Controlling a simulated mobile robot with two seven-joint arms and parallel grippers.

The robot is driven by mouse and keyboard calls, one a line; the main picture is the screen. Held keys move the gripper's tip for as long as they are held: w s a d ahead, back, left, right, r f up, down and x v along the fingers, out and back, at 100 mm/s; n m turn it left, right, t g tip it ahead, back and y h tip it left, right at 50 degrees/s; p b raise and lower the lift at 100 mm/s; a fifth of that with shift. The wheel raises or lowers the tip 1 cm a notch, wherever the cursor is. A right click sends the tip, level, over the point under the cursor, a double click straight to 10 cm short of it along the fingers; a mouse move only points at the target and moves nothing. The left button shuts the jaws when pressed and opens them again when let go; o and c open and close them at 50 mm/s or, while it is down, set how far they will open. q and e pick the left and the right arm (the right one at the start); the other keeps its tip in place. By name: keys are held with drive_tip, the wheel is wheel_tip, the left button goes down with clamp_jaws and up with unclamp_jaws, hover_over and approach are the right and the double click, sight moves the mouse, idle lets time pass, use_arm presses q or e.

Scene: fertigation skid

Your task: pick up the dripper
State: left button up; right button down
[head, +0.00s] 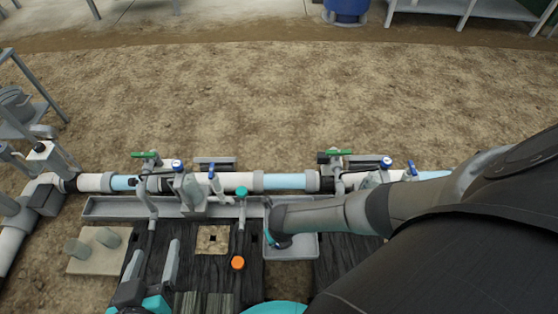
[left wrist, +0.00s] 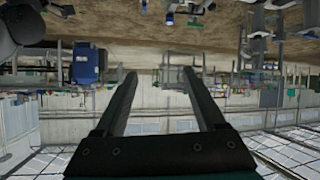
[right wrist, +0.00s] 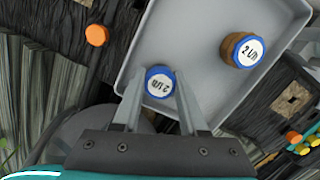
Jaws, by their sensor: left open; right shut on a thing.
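Two round drippers with white "2 L/h" faces show in the right wrist view. The blue-rimmed dripper (right wrist: 160,84) is between the fingers of my right gripper (right wrist: 158,90), which is shut on it, over the grey tray (right wrist: 185,30). The other dripper, with a brown body (right wrist: 241,50), lies in the tray apart from the gripper. In the head view my right arm covers part of the tray (head: 300,250) and hides both drippers. My left gripper (head: 152,262) is open and empty over the dark boards; its fingers also show in the left wrist view (left wrist: 160,75).
An orange cap (head: 237,262) sits on the dark boards left of the tray. A pipe run (head: 285,181) with green and blue valve handles crosses behind. A beige block with two grey cylinders (head: 95,262) stands at the left. Bare soil lies beyond the pipe.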

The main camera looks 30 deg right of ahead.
drive_tip(key=shift+r+p, duration=0.55)
drive_tip(key=shift+r, duration=0.3)
drive_tip(key=shift+r+p, duration=0.45)
drive_tip(key=shift+r, duration=0.15)
use_arm(q)
drive_tip(key=s+a+g+y+p, duration=0.2)
drive_tip(key=s+a+g+y, duration=0.2)
drive_tip(key=s+a+g, duration=0.3)
use_arm(e)
wheel_tip(320, 180, up, 3)
use_arm(q)
wheel_tip(320, 180, down, 15)
drive_tip(key=s+a+g+p, duration=0.2)
drive_tip(key=p, duration=0.5)
drive_tip(key=shift+s, duration=0.4)
use_arm(e)
wheel_tip(320, 180, up, 12)
